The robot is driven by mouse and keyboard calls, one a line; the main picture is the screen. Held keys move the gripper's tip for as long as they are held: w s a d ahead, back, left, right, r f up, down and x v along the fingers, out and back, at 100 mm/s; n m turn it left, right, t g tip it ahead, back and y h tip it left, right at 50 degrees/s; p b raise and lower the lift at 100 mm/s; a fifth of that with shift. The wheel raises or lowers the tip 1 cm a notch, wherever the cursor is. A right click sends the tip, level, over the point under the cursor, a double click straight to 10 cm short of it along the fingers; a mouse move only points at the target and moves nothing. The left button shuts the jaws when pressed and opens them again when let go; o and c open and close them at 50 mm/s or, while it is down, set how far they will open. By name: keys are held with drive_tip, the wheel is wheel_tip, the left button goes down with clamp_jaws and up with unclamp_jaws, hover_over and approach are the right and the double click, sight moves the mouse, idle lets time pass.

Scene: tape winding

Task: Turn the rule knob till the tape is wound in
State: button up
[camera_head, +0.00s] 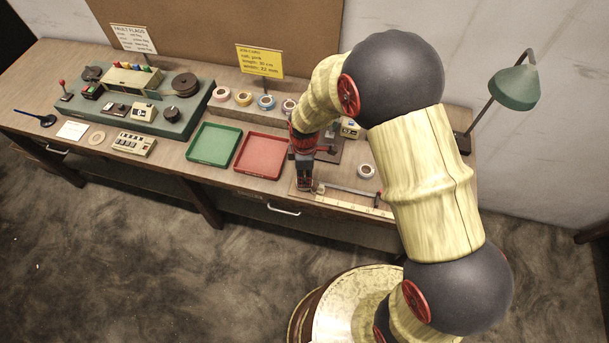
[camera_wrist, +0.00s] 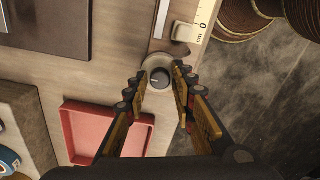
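The rule knob (camera_wrist: 159,78) is a dark round cap with a light pointer mark, set on a pale round base. In the wrist view it appears between my two open fingertips (camera_wrist: 158,86), with gaps on both sides; the depth between tips and knob is hard to judge. The rule (camera_wrist: 200,24) is a pale strip marked "cm" and "0" beside the knob, and it runs along the table's front edge in the head view (camera_head: 345,205). A thin grey strip (camera_wrist: 162,18) lies near it. In the head view my gripper (camera_head: 304,187) points down at the rule's left end and hides the knob.
A red tray (camera_head: 261,155) is left of my gripper, with a green tray (camera_head: 214,144) beyond it. Several tape rolls stand behind, and a white roll (camera_head: 366,171) lies right of the gripper. A yellow job card (camera_head: 259,61) stands at the back. A green lamp (camera_head: 515,87) is at right.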

clamp_jaws()
drive_tip(key=shift+m, duration=0.3)
drive_tip(key=m, duration=0.3)
drive_tip(key=shift+m+p, duration=0.3)
drive_tip(key=shift+p, duration=0.1)
drive_tip(key=m, duration=0.3)
drive_tip(key=shift+m, duration=0.3)
drive_tip(key=m+p, duration=0.1)
drive_tip(key=m, duration=0.2)
drive_tip(key=shift+m, duration=0.3)
drive_tip(key=m, duration=0.3)
drive_tip(key=shift+m, duration=0.3)
drive_tip(key=m, duration=0.7)
drive_tip(key=shift+p, duration=0.4)
drive_tip(key=m, duration=0.3)
drive_tip(key=shift+m, duration=0.4)
drive_tip(key=shift+a+m, duration=0.1)
drive_tip(key=shift+m, duration=1.8)
